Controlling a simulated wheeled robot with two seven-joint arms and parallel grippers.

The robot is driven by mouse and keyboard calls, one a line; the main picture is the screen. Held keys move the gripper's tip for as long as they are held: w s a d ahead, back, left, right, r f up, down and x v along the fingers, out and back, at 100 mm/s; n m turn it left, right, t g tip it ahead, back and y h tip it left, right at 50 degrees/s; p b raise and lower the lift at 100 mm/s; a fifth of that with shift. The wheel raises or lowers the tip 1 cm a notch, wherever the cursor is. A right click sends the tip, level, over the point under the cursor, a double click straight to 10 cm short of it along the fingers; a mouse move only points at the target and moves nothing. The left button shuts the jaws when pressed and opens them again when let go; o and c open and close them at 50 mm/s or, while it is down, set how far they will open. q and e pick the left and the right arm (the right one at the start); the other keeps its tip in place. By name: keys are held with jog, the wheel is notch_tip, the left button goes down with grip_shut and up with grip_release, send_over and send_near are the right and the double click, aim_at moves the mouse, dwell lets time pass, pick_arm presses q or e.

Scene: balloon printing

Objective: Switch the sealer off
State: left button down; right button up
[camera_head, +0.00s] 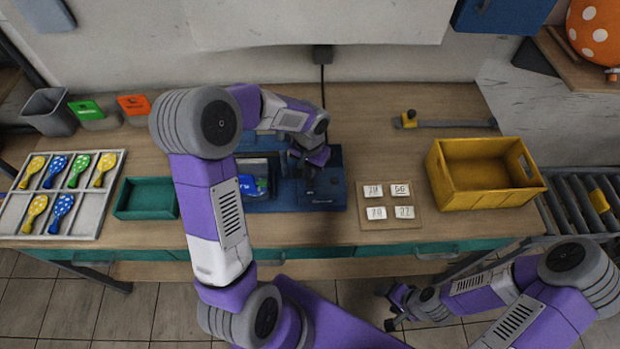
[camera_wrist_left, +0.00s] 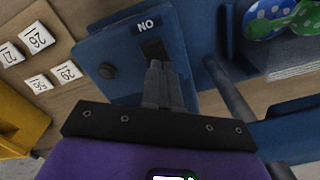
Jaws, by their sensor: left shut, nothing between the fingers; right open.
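The sealer (camera_head: 333,158) is a blue machine in the middle of the table. In the left wrist view, its blue panel (camera_wrist_left: 100,42) carries a black switch (camera_wrist_left: 152,47), a round dark knob (camera_wrist_left: 107,71) and a label that shows inverted and seems to read ON. My left gripper (camera_head: 306,181) is over the sealer, its fingers (camera_wrist_left: 156,70) shut and empty with the tips at the near end of the switch. I cannot tell whether they touch it; they hide part of it. My right gripper (camera_head: 388,308) is open and empty in front of the table.
Blue and green dotted balloons (camera_wrist_left: 285,18) lie beside the panel. A wooden board with number cards (camera_head: 389,220) and a yellow crate (camera_head: 485,195) stand right of the sealer. A green tray (camera_head: 146,211) and a balloon rack (camera_head: 93,213) stand left.

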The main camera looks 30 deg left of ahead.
pick_arm(q)
notch_tip(320, 180, up, 7)
jog(key=p, duration=0.4)
jog(key=shift+f, duration=0.15)
jog(key=shift+f, duration=0.1)
dwell(0.4)
